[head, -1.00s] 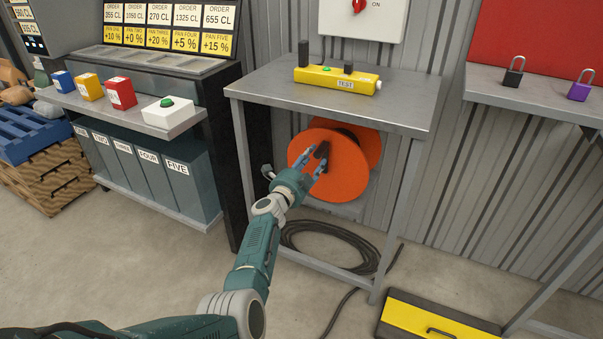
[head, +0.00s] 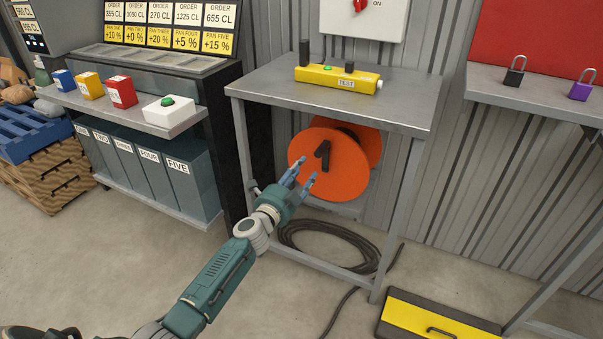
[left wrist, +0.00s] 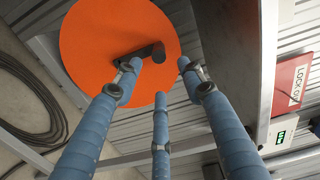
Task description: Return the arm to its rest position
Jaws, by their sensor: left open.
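My left gripper (head: 303,175) is open and empty in the head view, in front of and a little below the orange reel (head: 342,178). The reel has a dark crank handle (head: 323,155) on its face and sits under the grey table. In the left wrist view the open blue fingers (left wrist: 160,80) point toward the orange disc (left wrist: 105,40), and its handle (left wrist: 140,55) shows near a fingertip. The gripper looks apart from the handle in the head view. My right gripper is not in view.
The grey table (head: 275,92) carries a yellow tester (head: 335,79). Left stands a shelf with coloured boxes and a green-button box (head: 168,110). A yellow-black box (head: 435,318) lies front right. Padlocks (head: 514,72) stand on the right shelf.

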